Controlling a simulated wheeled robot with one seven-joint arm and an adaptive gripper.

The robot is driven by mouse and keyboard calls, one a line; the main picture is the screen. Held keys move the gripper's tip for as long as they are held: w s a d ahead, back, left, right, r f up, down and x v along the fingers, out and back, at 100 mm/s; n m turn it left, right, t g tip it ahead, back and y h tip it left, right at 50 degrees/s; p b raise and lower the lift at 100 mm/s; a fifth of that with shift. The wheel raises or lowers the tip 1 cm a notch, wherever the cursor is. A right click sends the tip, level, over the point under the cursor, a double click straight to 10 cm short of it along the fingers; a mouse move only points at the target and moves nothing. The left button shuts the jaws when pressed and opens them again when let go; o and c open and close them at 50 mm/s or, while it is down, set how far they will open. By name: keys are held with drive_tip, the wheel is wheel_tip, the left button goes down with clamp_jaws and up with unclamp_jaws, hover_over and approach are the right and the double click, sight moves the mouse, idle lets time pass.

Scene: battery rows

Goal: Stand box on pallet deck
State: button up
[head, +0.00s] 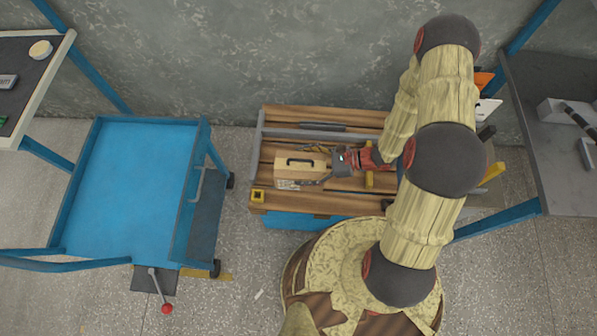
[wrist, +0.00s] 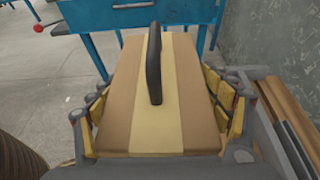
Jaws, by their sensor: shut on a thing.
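A tan box (head: 288,172) with a paler stripe and a dark handle is over the left part of the slatted wooden pallet deck (head: 340,206) in the head view. My gripper (head: 318,168) is shut on the box from the right. In the wrist view the box (wrist: 125,115) fills the middle, with yellow-padded fingers of my gripper (wrist: 160,105) against both sides. Deck boards (wrist: 290,115) show at the right there. The box's underside is hidden, so I cannot tell whether it touches the boards.
A blue cart (head: 135,180) stands left of the deck. A grey shelf (head: 550,85) is at the right. The wall is behind.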

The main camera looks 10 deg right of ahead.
drive_tip(key=w+d+f+b, duration=0.5)
drive_tip(key=w+f, duration=0.2)
drive_tip(key=f, duration=0.3)
drive_tip(key=shift+w+f, duration=0.15)
drive_tip(key=shift+f, duration=0.15)
drive_tip(key=shift+d, duration=0.1)
drive_tip(key=o, duration=2.1)
drive_tip(key=shift+f, duration=0.1)
